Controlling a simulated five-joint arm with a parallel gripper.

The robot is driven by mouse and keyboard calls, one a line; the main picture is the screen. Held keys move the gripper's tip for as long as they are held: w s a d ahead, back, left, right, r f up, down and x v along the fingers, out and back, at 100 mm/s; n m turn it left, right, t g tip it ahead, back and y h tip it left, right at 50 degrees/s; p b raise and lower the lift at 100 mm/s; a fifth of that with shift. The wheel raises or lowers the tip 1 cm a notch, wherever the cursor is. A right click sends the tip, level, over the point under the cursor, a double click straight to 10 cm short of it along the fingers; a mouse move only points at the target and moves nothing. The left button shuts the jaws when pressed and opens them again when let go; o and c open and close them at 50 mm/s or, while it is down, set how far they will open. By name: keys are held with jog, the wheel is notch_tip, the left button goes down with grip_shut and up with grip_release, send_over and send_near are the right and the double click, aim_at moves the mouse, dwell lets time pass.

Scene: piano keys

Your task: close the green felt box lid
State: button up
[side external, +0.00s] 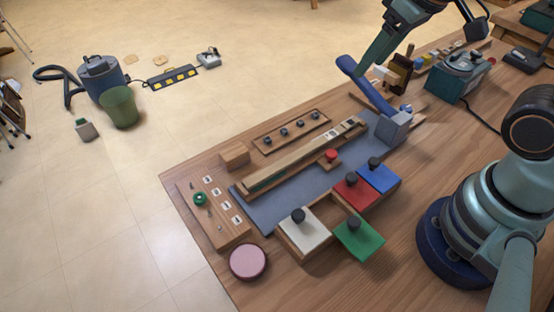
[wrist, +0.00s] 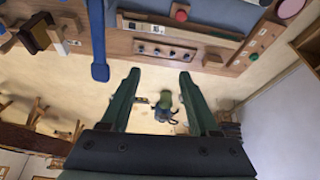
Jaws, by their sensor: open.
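The green lid (side external: 362,241) with a dark round knob lies off to the front of the wooden lidded box, apart from the white (side external: 303,230), red (side external: 352,192) and blue (side external: 379,177) lids. An open compartment (side external: 338,212) shows behind it. My gripper (side external: 371,64) is high at the back, beyond the blue lid and well away from the green lid. In the wrist view my gripper (wrist: 160,78) is open with nothing between its fingers. The green lid is not in that view.
A blue lever (side external: 370,88) on a grey block (side external: 392,127) stands by my gripper; the lever also shows in the wrist view (wrist: 97,40). A long wooden rail (side external: 300,160), a red button (side external: 331,155), a peg board (side external: 212,215) and a pink disc (side external: 248,262) occupy the table.

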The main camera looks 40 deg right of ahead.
jog(key=s+a+f+n+g, duration=0.2)
jog(key=a+f+n+g, duration=0.15)
jog(key=a, duration=0.55)
jog(key=n+g+h, duration=0.4)
jog(key=n, duration=0.1)
send_near(354, 220)
jog(key=shift+m, duration=0.25)
jog(key=x, duration=0.8)
grip_shut()
